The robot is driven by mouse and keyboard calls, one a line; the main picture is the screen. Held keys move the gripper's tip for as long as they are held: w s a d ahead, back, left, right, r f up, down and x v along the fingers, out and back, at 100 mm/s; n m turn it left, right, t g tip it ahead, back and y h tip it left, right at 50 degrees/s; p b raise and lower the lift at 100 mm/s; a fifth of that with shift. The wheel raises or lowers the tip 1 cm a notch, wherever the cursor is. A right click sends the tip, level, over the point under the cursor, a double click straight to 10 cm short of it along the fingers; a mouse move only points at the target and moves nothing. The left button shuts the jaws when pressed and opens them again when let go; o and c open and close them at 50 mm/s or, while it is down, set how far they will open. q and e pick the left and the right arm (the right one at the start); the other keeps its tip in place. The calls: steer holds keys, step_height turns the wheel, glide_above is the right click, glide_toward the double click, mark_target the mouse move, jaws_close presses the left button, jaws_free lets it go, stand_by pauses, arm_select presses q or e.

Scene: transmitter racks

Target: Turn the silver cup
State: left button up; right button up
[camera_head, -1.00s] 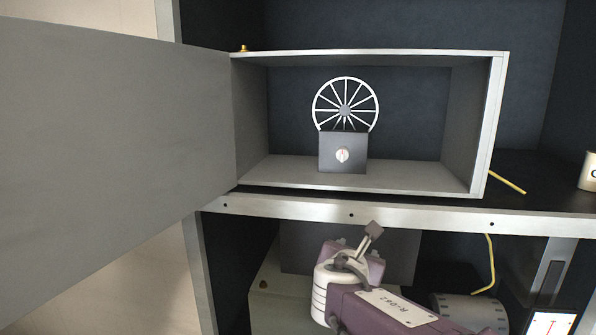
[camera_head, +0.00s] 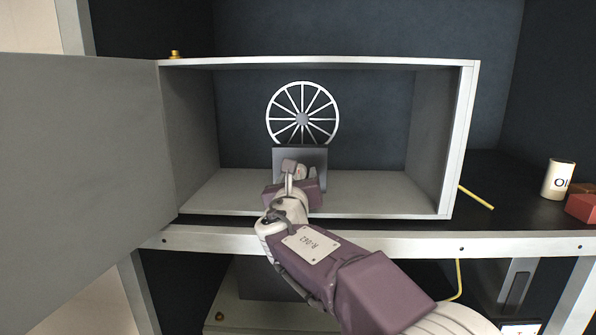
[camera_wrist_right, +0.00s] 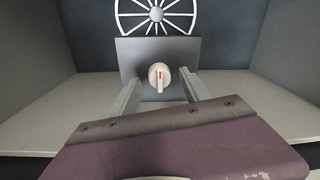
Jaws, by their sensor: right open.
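The silver cup seems to be the small round pale knob (camera_wrist_right: 159,72) with a red mark, on the front of a dark grey box (camera_wrist_right: 128,55). The box (camera_head: 316,154) also shows in the head view, in front of a white spoked wheel (camera_head: 303,114), inside an open grey cabinet. My right gripper (camera_wrist_right: 161,84) is open, its two fingers on either side of the knob and apart from it. In the head view my right gripper (camera_head: 299,172) reaches in front of the box and partly hides the knob. My left gripper is not in view.
The cabinet door (camera_head: 80,150) stands open at the left. The cabinet's right wall (camera_head: 462,140) bounds the space, and its floor (camera_head: 380,190) is bare beside the box. A white can (camera_head: 558,178), a red box (camera_head: 582,207) and a yellow cable (camera_head: 477,198) lie to the right.

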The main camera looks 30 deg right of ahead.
steer(key=x, duration=0.2)
steer(key=shift+w+d+f, duration=0.15)
steer(key=shift+w+f, duration=0.1)
steer(key=shift+s+a+r, duration=0.4)
steer(key=shift+s+a, duration=0.1)
steer(key=shift+s, duration=0.3)
steer(key=shift+c, duration=0.9)
steer(key=shift+w+d+f, duration=0.15)
steer(key=shift+w, duration=0.15)
jaws_close()
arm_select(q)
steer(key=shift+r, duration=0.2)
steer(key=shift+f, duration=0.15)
